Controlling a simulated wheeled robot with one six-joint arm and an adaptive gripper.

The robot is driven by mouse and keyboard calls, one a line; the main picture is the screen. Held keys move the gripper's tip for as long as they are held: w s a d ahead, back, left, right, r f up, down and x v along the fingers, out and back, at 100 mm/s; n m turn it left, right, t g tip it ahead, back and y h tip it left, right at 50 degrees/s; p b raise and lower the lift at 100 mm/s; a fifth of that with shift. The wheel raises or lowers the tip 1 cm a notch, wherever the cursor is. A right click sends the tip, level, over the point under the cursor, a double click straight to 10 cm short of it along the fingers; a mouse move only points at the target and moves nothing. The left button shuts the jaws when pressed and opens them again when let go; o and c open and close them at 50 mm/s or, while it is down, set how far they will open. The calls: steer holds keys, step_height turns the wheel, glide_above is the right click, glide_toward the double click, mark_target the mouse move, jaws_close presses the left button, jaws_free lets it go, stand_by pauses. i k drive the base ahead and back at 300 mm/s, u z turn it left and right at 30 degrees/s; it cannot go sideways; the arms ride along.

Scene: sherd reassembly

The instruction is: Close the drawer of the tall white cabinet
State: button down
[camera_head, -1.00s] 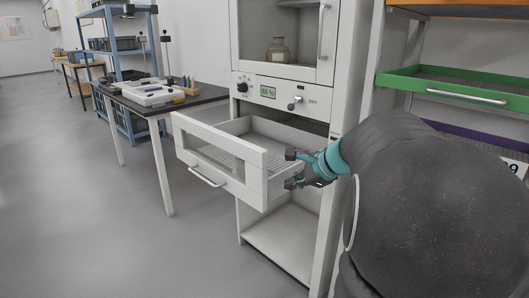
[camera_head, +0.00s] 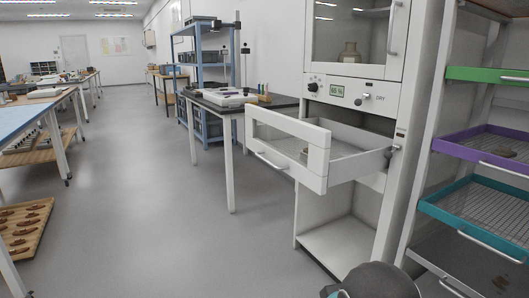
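The tall white cabinet (camera_head: 379,118) stands right of centre, with a glazed upper door and a control panel. Its white drawer (camera_head: 319,158) is pulled well out below the panel, toward the left. The drawer front has an open slot and a bar handle (camera_head: 270,163) on its lower part. A small brownish thing (camera_head: 305,154) shows through the slot, too small to name. A dark rounded part of my arm shows at the bottom edge, apart from the drawer. My gripper's fingers are not visible.
A rack with green, purple (camera_head: 489,150) and teal (camera_head: 470,217) trays stands close on the right. A black-topped table (camera_head: 228,108) is behind the drawer. Open grey floor (camera_head: 170,210) lies left of the cabinet. Workbenches (camera_head: 30,120) line the far left.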

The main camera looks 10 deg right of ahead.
mark_target(320, 174)
steer(key=k, duration=0.2)
steer(key=u, duration=1.85)
steer(key=i, duration=1.25)
steer(key=z, duration=1.95)
